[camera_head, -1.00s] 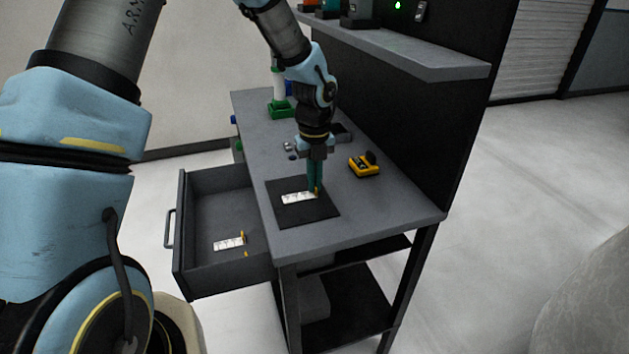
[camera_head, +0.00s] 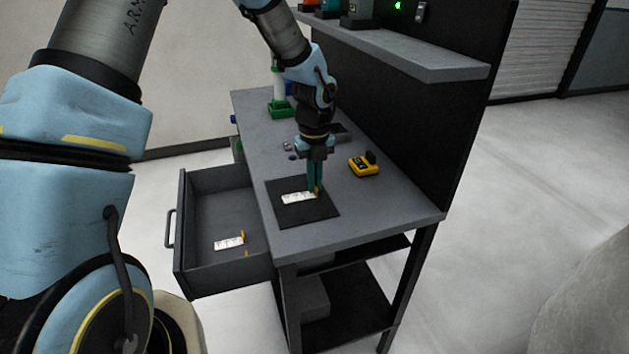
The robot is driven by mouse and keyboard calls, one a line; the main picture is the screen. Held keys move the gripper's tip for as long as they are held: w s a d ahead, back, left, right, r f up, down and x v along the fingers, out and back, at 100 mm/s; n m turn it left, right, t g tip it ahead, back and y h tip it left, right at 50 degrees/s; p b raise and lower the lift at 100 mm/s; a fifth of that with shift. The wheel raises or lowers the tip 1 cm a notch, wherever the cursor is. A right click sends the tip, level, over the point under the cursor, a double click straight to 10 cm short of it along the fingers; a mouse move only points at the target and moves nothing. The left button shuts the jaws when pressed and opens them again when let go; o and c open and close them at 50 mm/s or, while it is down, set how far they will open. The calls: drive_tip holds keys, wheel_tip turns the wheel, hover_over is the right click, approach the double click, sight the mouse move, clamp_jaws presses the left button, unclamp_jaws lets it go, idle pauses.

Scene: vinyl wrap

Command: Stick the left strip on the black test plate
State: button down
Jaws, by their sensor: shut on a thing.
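The black test plate (camera_head: 309,213) lies flat on the grey workbench near its front left edge. A white strip (camera_head: 298,198) with a yellow end lies on or just over the plate; I cannot tell whether it touches. My gripper (camera_head: 316,190) points straight down over the plate, its green fingers shut on the strip's yellow end at the right. A second white strip (camera_head: 228,243) with a yellow end lies in the open drawer, well away from my gripper.
The grey drawer (camera_head: 178,240) stands pulled out at the bench's left side. A yellow and black device (camera_head: 364,165) sits right of my gripper. A green holder (camera_head: 281,108) and small parts are farther back. A shelf (camera_head: 420,66) juts from the black back panel. The bench's front right is clear.

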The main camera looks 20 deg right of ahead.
drive_tip(key=c, duration=1)
unclamp_jaws()
drive_tip(key=shift+o, duration=0.2)
wheel_tip(320, 180, up, 10)
drive_tip(key=b, duration=0.2)
drive_tip(key=w+a+n, duration=0.2)
drive_tip(key=a+n, duration=1.4)
drive_tip(key=a, duration=0.2)
drive_tip(key=s+a+n, duration=0.2)
drive_tip(key=a+n, duration=0.6)
drive_tip(key=n, duration=0.2)
drive_tip(key=s+a+n+t, duration=0.1)
drive_tip(key=s+a+n, duration=0.2)
drive_tip(key=a+n, duration=0.5)
drive_tip(key=shift+s+n+t, duration=0.25)
drive_tip(key=shift+n+t, duration=0.05)
drive_tip(key=shift+n, duration=0.9)
